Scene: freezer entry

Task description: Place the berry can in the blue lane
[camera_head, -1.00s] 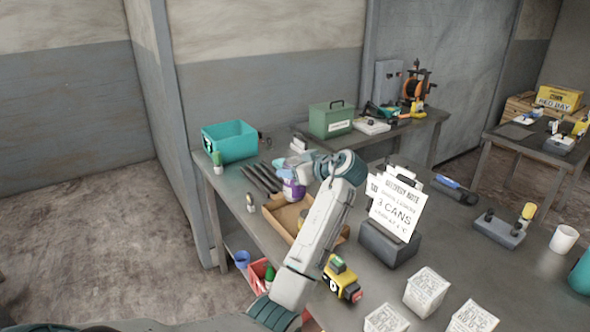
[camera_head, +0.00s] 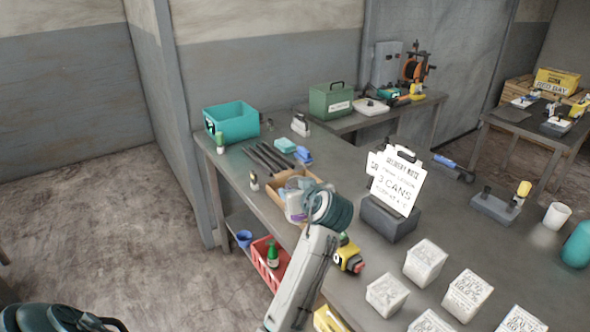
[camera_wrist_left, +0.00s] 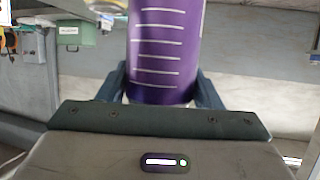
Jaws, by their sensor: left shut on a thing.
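My left gripper (camera_head: 295,198) is shut on a purple can with white stripes. The can shows clearly in the left wrist view (camera_wrist_left: 166,50), upright between the two fingers. In the head view only a small purple patch of the can (camera_head: 295,212) shows, and the wrist hides much of it. The gripper and can appear over the brown cardboard tray (camera_head: 312,178); their height above it is hard to tell. No lane marking is clear.
A teal bin (camera_head: 232,123) stands at the bench's left end, with small bottles near it. A note stand (camera_head: 392,215) is right of my arm. A yellow-black tool (camera_head: 348,256) and several white printed cubes (camera_head: 425,262) lie in front. Bare bench shows beyond the blocks.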

